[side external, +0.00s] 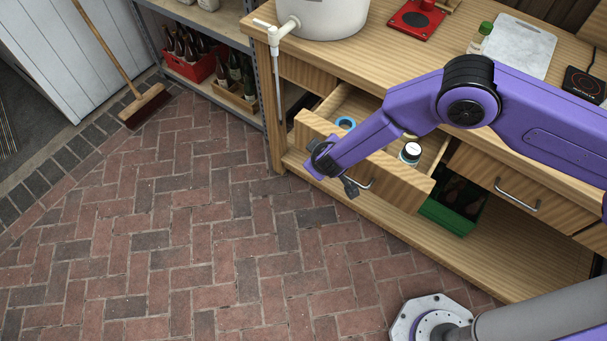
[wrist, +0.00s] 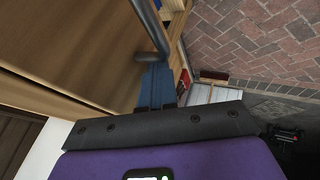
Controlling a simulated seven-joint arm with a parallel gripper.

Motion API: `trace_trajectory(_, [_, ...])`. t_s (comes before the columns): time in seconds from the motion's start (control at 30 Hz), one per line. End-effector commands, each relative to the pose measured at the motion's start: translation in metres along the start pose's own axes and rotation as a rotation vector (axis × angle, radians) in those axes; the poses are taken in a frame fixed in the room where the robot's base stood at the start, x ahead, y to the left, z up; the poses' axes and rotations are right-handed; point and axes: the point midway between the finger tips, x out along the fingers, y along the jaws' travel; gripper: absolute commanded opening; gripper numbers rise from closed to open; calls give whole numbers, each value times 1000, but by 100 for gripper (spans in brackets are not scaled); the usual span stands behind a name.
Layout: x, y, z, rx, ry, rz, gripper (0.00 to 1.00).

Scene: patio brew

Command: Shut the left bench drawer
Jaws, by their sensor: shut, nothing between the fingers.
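The left bench drawer (side external: 402,184) is pulled out from the wooden bench, with several containers inside, among them a jar with a white lid (side external: 411,153) and a blue round item (side external: 345,123). Its metal bar handle (side external: 367,184) is on the front face. My gripper (side external: 350,187) is at the drawer front beside the handle. In the wrist view my blue fingers (wrist: 157,70) are together and empty, with their tips right by the handle bar (wrist: 152,28); I cannot tell whether they touch it. My forearm hides part of the drawer.
A closed drawer (side external: 490,185) is to the right. A green crate (side external: 452,218) stands on the lower shelf. A white pot (side external: 322,15) with a tap and tube stands at the bench's left end. The brick floor (side external: 220,240) in front is clear.

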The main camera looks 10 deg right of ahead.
Motion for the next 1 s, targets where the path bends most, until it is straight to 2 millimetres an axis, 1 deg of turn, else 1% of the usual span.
trace_trajectory(0.03, [8, 15, 1, 4, -3, 3, 0])
trace_trajectory(0.2, [29, 54, 1, 4, -2, 2, 0])
trace_trajectory(0.4, [49, 91, 1, 4, -2, 1, 0])
trace_trajectory(0.5, [56, 105, 0, 3, 0, 1, 0])
trace_trajectory(0.7, [65, 121, 0, 1, 0, -1, 0])
trace_trajectory(1.0, [68, 127, 0, -1, 0, -1, 0])
